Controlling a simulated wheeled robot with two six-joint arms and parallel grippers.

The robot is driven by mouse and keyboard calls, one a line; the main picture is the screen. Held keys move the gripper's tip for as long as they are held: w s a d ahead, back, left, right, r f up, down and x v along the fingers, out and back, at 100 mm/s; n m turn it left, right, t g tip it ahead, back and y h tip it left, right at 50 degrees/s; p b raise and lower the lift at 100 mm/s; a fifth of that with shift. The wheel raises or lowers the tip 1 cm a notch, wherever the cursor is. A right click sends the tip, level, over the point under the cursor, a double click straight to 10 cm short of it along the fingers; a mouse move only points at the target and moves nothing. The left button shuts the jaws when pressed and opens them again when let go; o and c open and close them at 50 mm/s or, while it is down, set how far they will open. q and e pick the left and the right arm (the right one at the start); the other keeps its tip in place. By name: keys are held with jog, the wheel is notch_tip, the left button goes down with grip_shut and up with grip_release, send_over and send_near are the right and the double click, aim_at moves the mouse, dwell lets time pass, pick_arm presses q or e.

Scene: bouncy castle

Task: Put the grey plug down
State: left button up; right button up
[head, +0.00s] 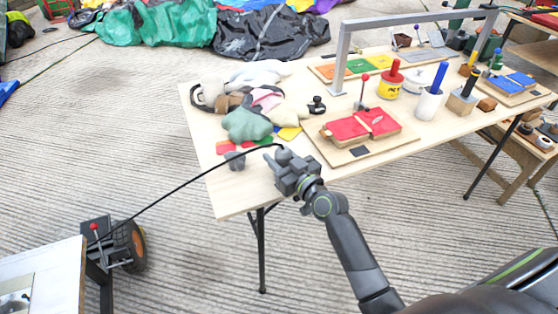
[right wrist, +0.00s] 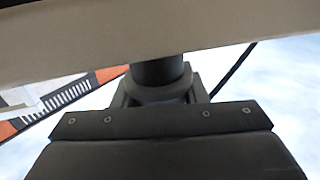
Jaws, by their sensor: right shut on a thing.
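The grey plug (head: 282,154) is in my right gripper (head: 290,172), over the near left part of the wooden table (head: 238,200). A black cable runs from it down to the left. The right wrist view shows a dark round part of the plug (right wrist: 158,72) with a grey collar, between the jaws. My right gripper is shut on it. Whether the plug touches the tabletop I cannot tell. My left gripper is not in view.
A grey stub (head: 235,161) stands left of the gripper. A cloth pile (head: 250,120) lies behind it. A board with red pads (head: 352,128) is to the right. The cable reaches a wheeled unit (head: 128,245) at lower left. The table's near left corner is bare.

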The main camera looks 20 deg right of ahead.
jog(key=shift+f, duration=0.15)
jog(key=o, duration=0.7)
jog(key=shift+o, duration=1.7)
